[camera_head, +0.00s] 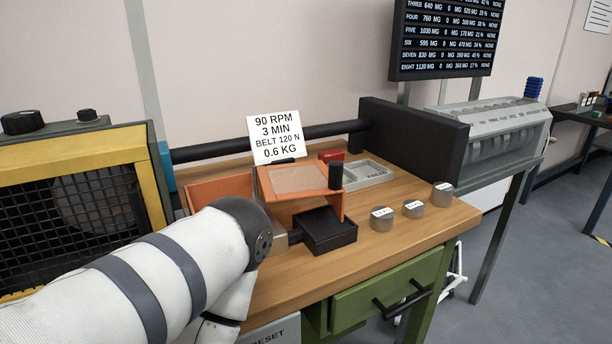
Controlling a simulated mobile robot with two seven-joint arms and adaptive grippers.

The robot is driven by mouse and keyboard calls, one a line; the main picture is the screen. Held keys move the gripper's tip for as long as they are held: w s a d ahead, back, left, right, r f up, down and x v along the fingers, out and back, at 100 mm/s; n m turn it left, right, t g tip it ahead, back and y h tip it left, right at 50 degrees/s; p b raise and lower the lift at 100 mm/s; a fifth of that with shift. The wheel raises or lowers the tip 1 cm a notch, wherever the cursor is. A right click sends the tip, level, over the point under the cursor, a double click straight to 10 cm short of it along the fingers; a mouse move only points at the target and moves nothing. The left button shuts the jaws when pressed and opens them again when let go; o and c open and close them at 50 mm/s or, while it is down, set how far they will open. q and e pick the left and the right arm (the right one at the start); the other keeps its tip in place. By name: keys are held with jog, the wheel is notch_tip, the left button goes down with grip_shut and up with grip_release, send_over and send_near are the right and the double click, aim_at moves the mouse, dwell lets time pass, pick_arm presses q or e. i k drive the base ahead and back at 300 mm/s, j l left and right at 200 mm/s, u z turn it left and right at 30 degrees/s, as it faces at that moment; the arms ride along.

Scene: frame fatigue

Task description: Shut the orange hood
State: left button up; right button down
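The orange hood (298,180) stands on the wooden bench, with a pale see-through panel in its top and a black knob (335,176) at its right front corner. An open gap shows under its front edge, so it does not sit flat on the bench. An orange-walled part (218,188) lies just left of it, partly hidden by my arm. My white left arm comes in from the lower left, and its dark rounded joint ends close in front of that part. My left gripper cannot be seen. My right gripper is also out of view.
A black open tray (327,232) is in front of the hood. Several grey labelled weights, including one nearby (382,219), stand to the right. A grey tray (368,172) and a sign (274,138) are behind. A yellow-framed mesh guard (70,205) stands left.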

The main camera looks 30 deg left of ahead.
aim_at(282, 182)
jog(key=i+l+u, duration=0.25)
jog(key=u, duration=0.2)
jog(key=i+l+u, duration=0.2)
jog(key=l+u, duration=0.25)
jog(key=i+l+u, duration=0.15)
jog(key=l+u, duration=0.15)
jog(key=u, duration=0.15)
jog(key=i+l+u, duration=0.1)
jog(key=l+u, duration=0.35)
jog(key=k, duration=0.65)
jog(key=i, duration=0.65)
